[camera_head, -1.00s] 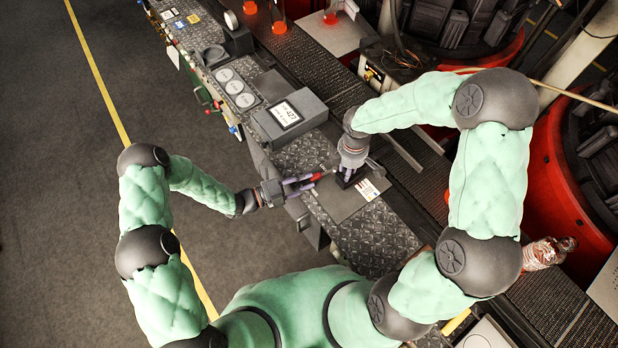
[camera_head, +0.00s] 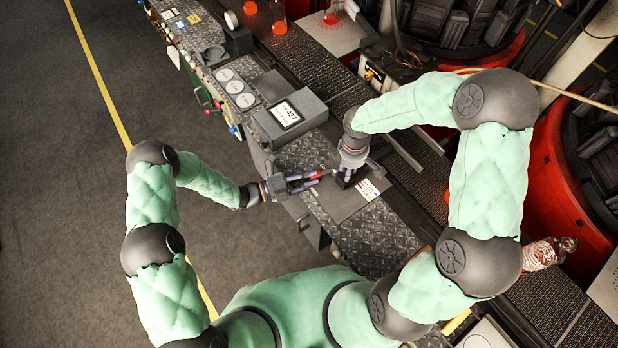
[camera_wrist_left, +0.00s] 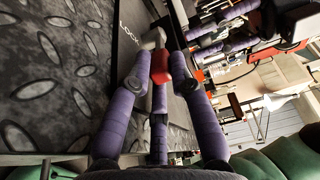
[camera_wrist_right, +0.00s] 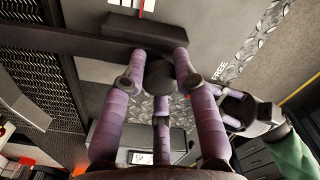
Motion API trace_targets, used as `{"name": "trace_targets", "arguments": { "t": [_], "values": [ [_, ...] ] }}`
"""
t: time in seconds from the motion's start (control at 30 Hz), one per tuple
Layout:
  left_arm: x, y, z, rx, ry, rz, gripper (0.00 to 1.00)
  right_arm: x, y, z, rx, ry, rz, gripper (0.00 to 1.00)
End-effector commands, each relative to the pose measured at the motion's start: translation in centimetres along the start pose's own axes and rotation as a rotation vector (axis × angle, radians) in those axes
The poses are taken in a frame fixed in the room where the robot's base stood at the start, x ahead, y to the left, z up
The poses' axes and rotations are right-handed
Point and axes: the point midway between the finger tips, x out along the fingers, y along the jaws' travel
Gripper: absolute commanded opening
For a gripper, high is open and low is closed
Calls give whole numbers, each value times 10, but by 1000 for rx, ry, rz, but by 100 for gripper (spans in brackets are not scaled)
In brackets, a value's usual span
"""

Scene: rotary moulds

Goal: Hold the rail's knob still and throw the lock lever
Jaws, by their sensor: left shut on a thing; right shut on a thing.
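My left gripper (camera_head: 312,180) is shut on the lock lever's red handle, at the near edge of the bench. In the left wrist view the red handle (camera_wrist_left: 160,67) shows between the purple fingers (camera_wrist_left: 160,85), beside the printed word LOCK. My right gripper (camera_head: 346,178) points down over the bench just right of the left one. In the right wrist view its purple fingers (camera_wrist_right: 155,78) are closed around a dark round knob (camera_wrist_right: 186,78). The dark rail bar (camera_wrist_right: 65,42) runs beyond the knob. The fingers hide much of the knob and the lever.
Round dials (camera_head: 234,86) and coloured controls line the bench's left part. The printed word FREE (camera_wrist_right: 219,72) shows beside my right gripper. The floor left of the bench is clear.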

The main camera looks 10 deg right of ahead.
Motion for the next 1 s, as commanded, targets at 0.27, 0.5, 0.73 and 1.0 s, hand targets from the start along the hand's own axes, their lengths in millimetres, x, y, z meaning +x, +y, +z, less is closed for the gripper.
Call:
{"name": "trace_targets", "arguments": {
  "t": [0.27,0.5,0.73,1.0],
  "values": [
    [0,-1,8,4,75,1,0,5,-8,2,-3,-10,-21,0],
    [0,-1,8,4,75,1,0,5,-8,3,-3,-10,-21,0],
    [0,-1,8,3,75,2,29,5,-8,2,-3,-10,-21,0],
    [-9,-1,9,3,72,2,29,5,-8,2,-3,-10,-21,0]
  ]
}}
